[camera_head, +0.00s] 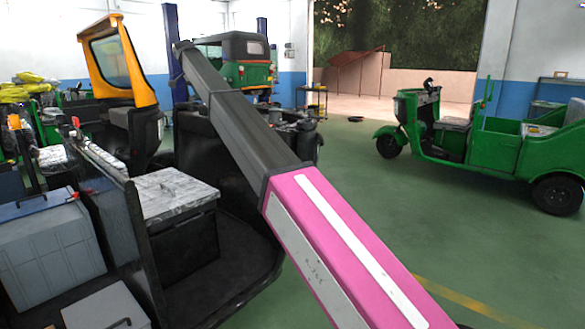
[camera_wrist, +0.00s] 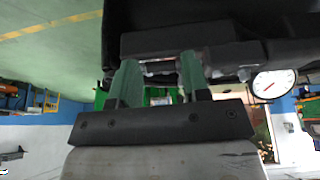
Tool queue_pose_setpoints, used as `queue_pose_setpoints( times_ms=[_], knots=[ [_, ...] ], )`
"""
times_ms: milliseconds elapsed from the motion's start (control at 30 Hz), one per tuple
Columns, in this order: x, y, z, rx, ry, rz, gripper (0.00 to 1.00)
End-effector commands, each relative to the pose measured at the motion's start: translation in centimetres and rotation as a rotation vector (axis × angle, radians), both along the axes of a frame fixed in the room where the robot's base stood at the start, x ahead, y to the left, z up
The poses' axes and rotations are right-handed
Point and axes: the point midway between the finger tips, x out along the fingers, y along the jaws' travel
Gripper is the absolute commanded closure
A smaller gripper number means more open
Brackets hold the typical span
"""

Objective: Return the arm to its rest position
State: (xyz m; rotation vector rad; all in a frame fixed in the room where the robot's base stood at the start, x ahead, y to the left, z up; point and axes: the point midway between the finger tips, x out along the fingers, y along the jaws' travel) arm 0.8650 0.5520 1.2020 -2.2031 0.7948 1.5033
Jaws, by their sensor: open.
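My gripper (camera_wrist: 158,62) shows in the wrist view, with two green fingers standing apart on a dark base. The fingers are open, and I see nothing held between them. A dark part (camera_wrist: 180,43) lies just beyond the fingertips in that picture; I cannot tell whether they touch it. A round white dial (camera_wrist: 274,84) is to the right of the fingers. In the head view I cannot make out the gripper. A long pink and black beam crosses that view from bottom right to upper left and hides what is behind it.
An opened-up rickshaw with a yellow windscreen frame (camera_head: 142,80) stands at the left. Near it are a grey box (camera_head: 45,250) and a metal-topped box (camera_head: 175,195). A green rickshaw (camera_head: 470,150) stands at right. Green floor (camera_head: 345,180) between them is clear.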

Motion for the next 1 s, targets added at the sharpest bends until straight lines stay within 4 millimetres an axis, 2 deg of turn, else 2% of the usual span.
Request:
queue_pose_setpoints(
  times_ms=[167,367,467,667,867,1000],
  knots=[
    [0.0,-2.4,-3.6,-0.007,0.020,0.025,0.57],
    [0.1,-6.2,-9.1,-0.014,0.052,0.069,0.57],
    [-0.1,-9.3,-13.1,-0.017,0.076,0.101,0.57],
    [-1.7,-17.2,-23.3,-0.020,0.138,0.188,0.57],
    [-4.9,-25.4,-33.0,-0.011,0.198,0.278,0.57],
    [-8.2,-31.1,-39.4,0.001,0.237,0.341,0.57]
  ],
)
